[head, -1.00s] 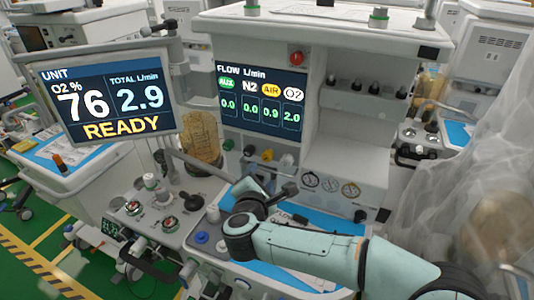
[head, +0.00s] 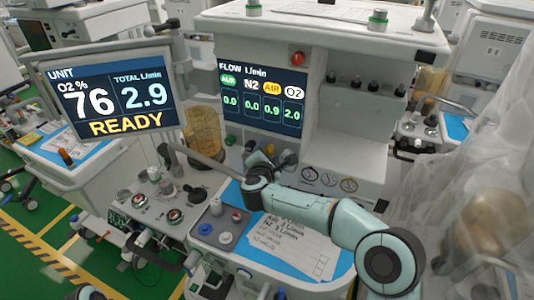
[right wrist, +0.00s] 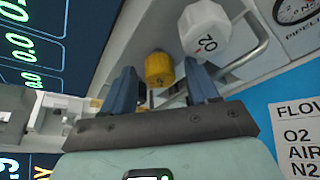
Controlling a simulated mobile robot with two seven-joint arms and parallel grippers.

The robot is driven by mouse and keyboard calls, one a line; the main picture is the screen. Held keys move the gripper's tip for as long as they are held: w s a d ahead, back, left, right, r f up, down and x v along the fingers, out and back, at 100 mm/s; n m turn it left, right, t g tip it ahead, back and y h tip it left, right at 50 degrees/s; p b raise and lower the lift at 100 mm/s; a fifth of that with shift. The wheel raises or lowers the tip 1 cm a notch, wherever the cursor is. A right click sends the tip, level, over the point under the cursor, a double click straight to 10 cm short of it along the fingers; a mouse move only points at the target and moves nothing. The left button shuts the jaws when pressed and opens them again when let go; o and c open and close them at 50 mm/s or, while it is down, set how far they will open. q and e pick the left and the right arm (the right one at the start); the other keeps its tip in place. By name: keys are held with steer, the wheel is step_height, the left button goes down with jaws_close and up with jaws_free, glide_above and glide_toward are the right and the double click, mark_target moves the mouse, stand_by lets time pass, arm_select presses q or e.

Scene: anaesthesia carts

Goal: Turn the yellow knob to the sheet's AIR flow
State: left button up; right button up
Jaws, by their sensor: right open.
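The yellow knob (head: 269,149) sits on the panel under the flow display, partly hidden by my right gripper. In the right wrist view the yellow knob (right wrist: 158,69) lies between and just beyond the fingertips. My right gripper (right wrist: 161,84) is open around this line, with no clear contact visible; in the head view it (head: 279,160) is at the knob row. The white O2 knob (right wrist: 204,31) is beside the right finger. The flow display (head: 262,98) reads AIR 0.9 and O2 2.0. The printed sheet (head: 290,247) lists O2, AIR and N2 flows; its figures are too small to read surely.
A green knob (head: 230,140) and a dark knob (head: 250,145) are left of the yellow one. Gauges (head: 329,179) are to the right. The left monitor (head: 110,98) reads READY, O2 76, total 2.9. Clear plastic sheeting (head: 480,190) hangs at right.

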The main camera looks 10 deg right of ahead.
steer(key=c, duration=1)
steer(key=shift+c, duration=0.2)
arm_select(q)
steer(key=shift+s+f, duration=0.1)
steer(key=shift+f, duration=0.1)
arm_select(e)
steer(key=shift+n, duration=0.3)
arm_select(q)
steer(key=w+r+p, duration=0.5)
steer(key=r+p, duration=0.1)
steer(key=r, duration=0.2)
steer(key=shift+w+r+t, duration=0.2)
steer(key=shift+w+t, duration=0.05)
steer(key=shift+t, duration=0.05)
arm_select(e)
steer(key=shift+w+a+r+n+g+h, duration=0.1)
steer(key=shift+n+g+h, duration=0.9)
steer(key=shift+n, duration=1.15)
steer(key=shift+w+a+f+n+g+h, duration=0.1)
steer(key=shift+n+g+h, duration=0.45)
steer(key=shift+n+h, duration=1.3)
steer(key=shift+a+r+n+g+h, duration=0.1)
steer(key=shift+n+g+h, duration=0.75)
steer(key=shift+n, duration=1.55)
